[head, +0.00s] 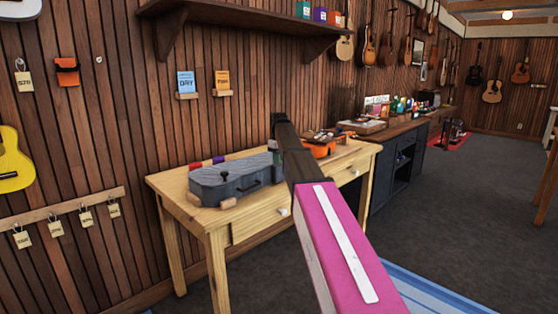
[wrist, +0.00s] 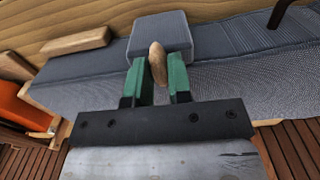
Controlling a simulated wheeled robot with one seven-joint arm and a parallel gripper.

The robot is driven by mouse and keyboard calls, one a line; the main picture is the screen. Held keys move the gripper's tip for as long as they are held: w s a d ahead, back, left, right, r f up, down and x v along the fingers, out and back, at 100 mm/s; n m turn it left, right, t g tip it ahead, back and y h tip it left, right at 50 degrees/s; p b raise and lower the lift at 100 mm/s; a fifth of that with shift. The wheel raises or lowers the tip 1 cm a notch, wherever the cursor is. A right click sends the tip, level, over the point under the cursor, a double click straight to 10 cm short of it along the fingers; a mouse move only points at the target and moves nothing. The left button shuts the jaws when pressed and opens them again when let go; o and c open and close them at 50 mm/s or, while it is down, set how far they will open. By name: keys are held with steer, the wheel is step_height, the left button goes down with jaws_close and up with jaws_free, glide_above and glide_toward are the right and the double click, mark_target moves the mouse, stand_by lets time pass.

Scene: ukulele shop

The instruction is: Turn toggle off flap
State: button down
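A grey fabric-covered instrument case (head: 228,184) lies on a wooden workbench (head: 265,212). In the wrist view the case's grey surface (wrist: 95,72) crosses the picture. A small raised grey flap (wrist: 160,30) sits on it at top centre. A light wooden toggle (wrist: 157,62) stands at the flap's near edge, overlapping it. My gripper (wrist: 160,72) has its two green fingers on either side of the toggle, appearing to touch it, shut to about its width. In the head view my arm hides the gripper and toggle.
A black handle (head: 247,188) is on the case front. Wooden blocks (wrist: 80,42) lie beside the case in the wrist view. An orange instrument (head: 322,147) lies at the bench's right. A wall shelf (head: 240,6) hangs above. Dark floor (head: 445,205) is open at right.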

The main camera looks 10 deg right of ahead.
steer(key=shift+m, duration=0.4)
steer(key=m, duration=0.3)
steer(key=shift+m, duration=0.4)
steer(key=m, duration=1.3)
steer(key=shift+m, duration=0.3)
steer(key=c, duration=1)
jaws_free()
steer(key=shift+c, duration=0.2)
